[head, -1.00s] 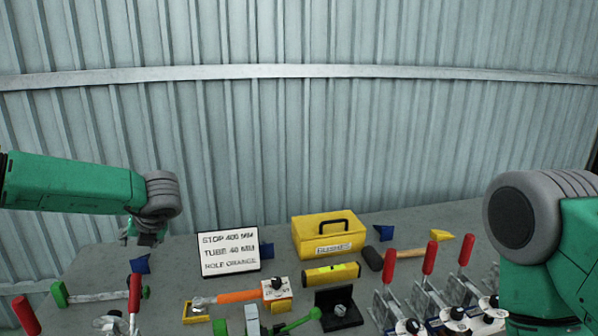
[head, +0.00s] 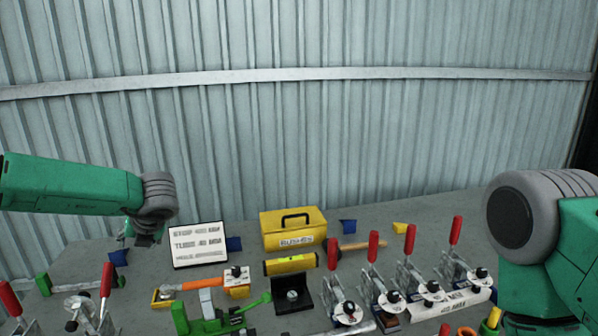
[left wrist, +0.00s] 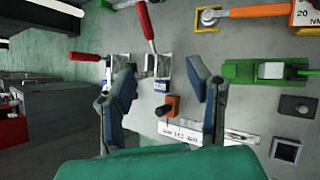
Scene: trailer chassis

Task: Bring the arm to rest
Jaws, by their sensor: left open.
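My left arm (head: 75,185) is green and comes in from the left in the head view, with a grey joint at its end. My left gripper (head: 146,238) hangs below that joint, small and partly hidden, over the left side of the grey table (head: 105,262). In the left wrist view my left gripper (left wrist: 163,85) has its two fingers wide apart, with nothing held between them. Behind the fingers lie an orange block (left wrist: 171,106) and a white label strip (left wrist: 190,133). My right arm (head: 545,225) shows at the right edge; its gripper is out of view.
Red-handled toggle clamps (head: 410,255) stand at the right and front left. A sign (head: 198,245), a yellow box (head: 292,229), a yellow level (head: 290,264), an orange-handled tool (head: 205,283) and a green clamp (head: 210,322) occupy the middle. A corrugated wall (head: 300,130) stands behind.

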